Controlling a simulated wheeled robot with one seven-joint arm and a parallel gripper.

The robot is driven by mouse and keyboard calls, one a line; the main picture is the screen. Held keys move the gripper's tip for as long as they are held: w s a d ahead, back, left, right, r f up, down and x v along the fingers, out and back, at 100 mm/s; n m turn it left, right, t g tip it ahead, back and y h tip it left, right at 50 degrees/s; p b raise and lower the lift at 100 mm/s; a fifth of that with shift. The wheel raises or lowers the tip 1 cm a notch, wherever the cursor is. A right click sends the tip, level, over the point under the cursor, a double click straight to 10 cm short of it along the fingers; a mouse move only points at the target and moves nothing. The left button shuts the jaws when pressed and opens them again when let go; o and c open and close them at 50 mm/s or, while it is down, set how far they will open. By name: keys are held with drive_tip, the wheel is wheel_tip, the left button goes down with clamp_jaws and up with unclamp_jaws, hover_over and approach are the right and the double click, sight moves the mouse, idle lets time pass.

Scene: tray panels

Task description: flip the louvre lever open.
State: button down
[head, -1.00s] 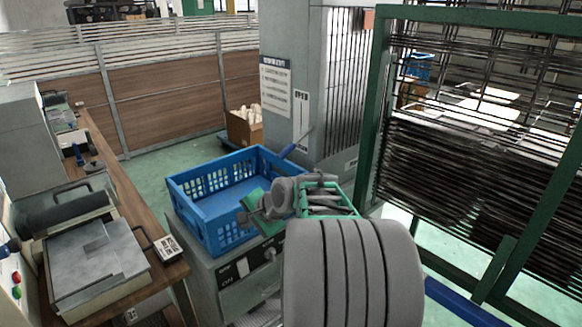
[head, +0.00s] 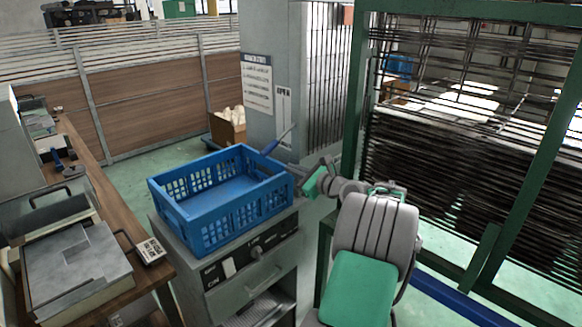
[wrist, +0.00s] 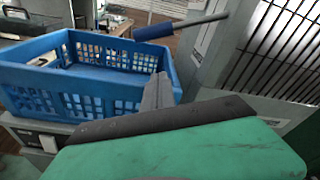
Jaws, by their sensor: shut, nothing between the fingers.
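The lever (head: 271,146) has a blue grip and a thin metal rod. It sticks out from the grey pillar at a slant, behind the crate's back right corner. The wrist view shows the lever's blue grip (wrist: 153,32) at the top, with its rod rising to the right. The louvre (head: 328,85) is a panel of dark upright slats on the pillar. My gripper (head: 301,168) is right of the crate, below the lever and apart from it. In the wrist view my gripper (wrist: 158,92) is shut and empty, its fingers pointing toward the gap between crate and pillar.
A blue crate (head: 222,223) stands on a grey cabinet (head: 262,262), close left of my gripper. A green-framed rack (head: 350,100) stands on the right. A workbench (head: 95,195) runs along the left. A cardboard box (head: 226,131) stands behind the crate.

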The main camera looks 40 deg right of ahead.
sight(279, 140)
drive_tip(key=w+f, duration=0.1)
drive_tip(key=w, duration=0.7)
drive_tip(key=r, duration=0.1)
drive_tip(key=s+a+r, duration=0.1)
drive_tip(key=r+p, duration=0.1)
drive_tip(key=shift+s+a+r, duration=0.25)
drive_tip(key=shift+r, duration=0.05)
